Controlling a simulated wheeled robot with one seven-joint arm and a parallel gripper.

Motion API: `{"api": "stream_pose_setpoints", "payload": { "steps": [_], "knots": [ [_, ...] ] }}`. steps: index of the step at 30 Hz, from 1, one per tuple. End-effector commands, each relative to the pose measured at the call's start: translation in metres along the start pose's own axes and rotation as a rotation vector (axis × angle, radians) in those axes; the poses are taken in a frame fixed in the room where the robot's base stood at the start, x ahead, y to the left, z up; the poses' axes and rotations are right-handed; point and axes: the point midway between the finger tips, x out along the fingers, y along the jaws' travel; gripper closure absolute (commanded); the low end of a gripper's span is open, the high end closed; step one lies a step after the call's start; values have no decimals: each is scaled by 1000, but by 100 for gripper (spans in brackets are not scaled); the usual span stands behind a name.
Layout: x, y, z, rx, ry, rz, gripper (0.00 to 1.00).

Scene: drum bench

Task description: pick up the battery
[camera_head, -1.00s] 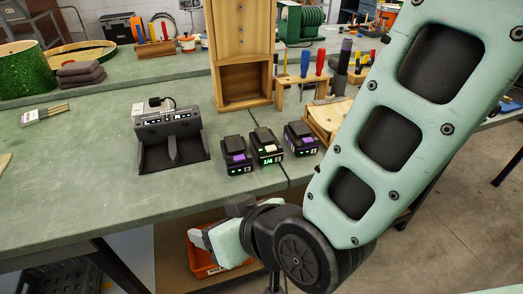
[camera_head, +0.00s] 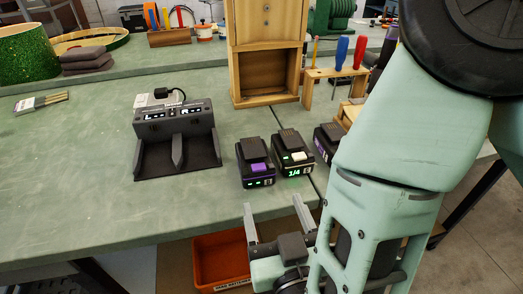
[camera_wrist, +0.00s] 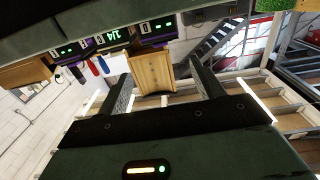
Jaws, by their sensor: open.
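Several-purpose black battery packs stand on the green bench, three in a row. The left battery (camera_head: 255,165) has a purple latch, the middle battery (camera_head: 293,153) has a white latch and a green "1/4" display, and the right battery (camera_head: 325,143) is partly hidden by my arm. They also show along the top of the wrist view, the middle battery (camera_wrist: 113,37) by its "1/4". My gripper (camera_head: 276,212) is open and empty, in front of the bench edge, nearer the camera than the batteries and apart from them. Its two fingers also show in the wrist view (camera_wrist: 165,88).
A black two-bay charger (camera_head: 177,145) stands left of the batteries. A wooden cabinet (camera_head: 266,90) and a screwdriver rack (camera_head: 338,75) stand behind them. An orange bin (camera_head: 218,262) is below the bench edge. The bench's front left is clear.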

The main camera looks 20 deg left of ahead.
Motion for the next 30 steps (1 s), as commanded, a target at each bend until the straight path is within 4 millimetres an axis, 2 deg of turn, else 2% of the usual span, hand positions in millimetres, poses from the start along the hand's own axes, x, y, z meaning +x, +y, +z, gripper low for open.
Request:
{"api": "stream_pose_setpoints", "payload": {
  "steps": [3,9,12,19,27,30],
  "knots": [
    [26,1,-2,1,3,4,33],
    [65,1,-2,1,3,1,33],
    [78,0,-1,0,2,0,33],
    [93,0,0,1,1,0,33],
    [130,-1,3,1,1,-1,33],
    [136,-1,4,-1,1,-2,33]
  ]
}}
